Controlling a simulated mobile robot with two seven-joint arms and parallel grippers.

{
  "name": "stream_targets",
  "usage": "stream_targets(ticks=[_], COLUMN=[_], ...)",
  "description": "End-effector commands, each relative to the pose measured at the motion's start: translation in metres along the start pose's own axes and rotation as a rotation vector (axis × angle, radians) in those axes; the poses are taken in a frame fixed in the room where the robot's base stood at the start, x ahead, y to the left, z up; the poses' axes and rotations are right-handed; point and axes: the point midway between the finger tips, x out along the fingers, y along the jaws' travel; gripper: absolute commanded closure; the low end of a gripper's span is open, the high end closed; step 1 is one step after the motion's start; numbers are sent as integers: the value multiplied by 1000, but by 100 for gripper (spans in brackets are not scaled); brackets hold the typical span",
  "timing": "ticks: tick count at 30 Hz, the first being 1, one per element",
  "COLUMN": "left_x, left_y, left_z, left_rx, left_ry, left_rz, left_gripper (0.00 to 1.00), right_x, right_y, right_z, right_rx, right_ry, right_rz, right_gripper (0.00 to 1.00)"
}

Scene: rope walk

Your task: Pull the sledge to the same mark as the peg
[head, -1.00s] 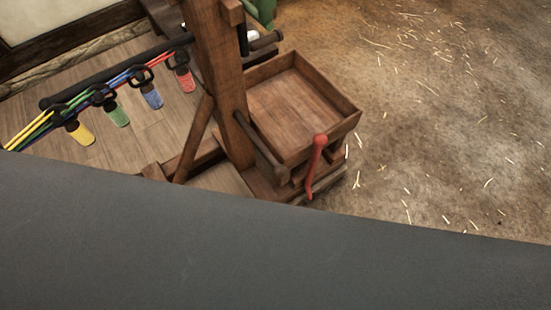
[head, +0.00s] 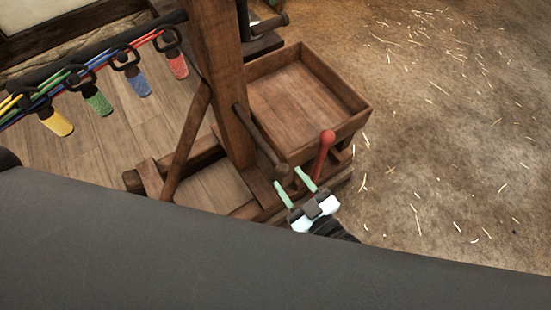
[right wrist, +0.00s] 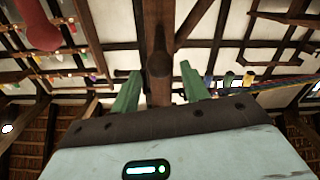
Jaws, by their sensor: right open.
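A wooden stand with a thick upright post (head: 222,85) is at the middle of the head view; I cannot tell whether it is the sledge. A round wooden bar (head: 259,138) sticks out from the post. My right gripper (head: 288,176) is open, its pale green fingertips near the bar's end. In the right wrist view, the bar's end (right wrist: 160,60) shows between the green fingers, not gripped. A red-knobbed lever (head: 323,152) stands just beside the gripper; a red shape (right wrist: 38,25) shows in the wrist view. I cannot make out the peg or marks. My left gripper is out of view.
An empty wooden tray (head: 300,98) is attached at the stand's right. Yellow (head: 57,122), green (head: 98,103), blue (head: 138,86) and red (head: 177,66) bobbins hang from a dark rail at left. Straw-strewn floor (head: 450,130) at right is clear.

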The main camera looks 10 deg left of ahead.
Motion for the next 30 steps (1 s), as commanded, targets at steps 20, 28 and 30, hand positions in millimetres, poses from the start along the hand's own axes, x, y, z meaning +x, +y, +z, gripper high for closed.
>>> stream_targets(ticks=[20,28,30], left_x=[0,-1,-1], left_y=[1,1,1], left_z=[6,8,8], left_rx=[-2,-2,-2], left_ry=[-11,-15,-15], left_rz=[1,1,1], left_gripper=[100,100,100], right_x=[73,73,73], right_y=[0,0,0], right_z=[0,0,0], right_rx=[0,0,1], right_ry=[-1,-1,-1], right_rz=[0,0,0], right_gripper=[55,60,69])
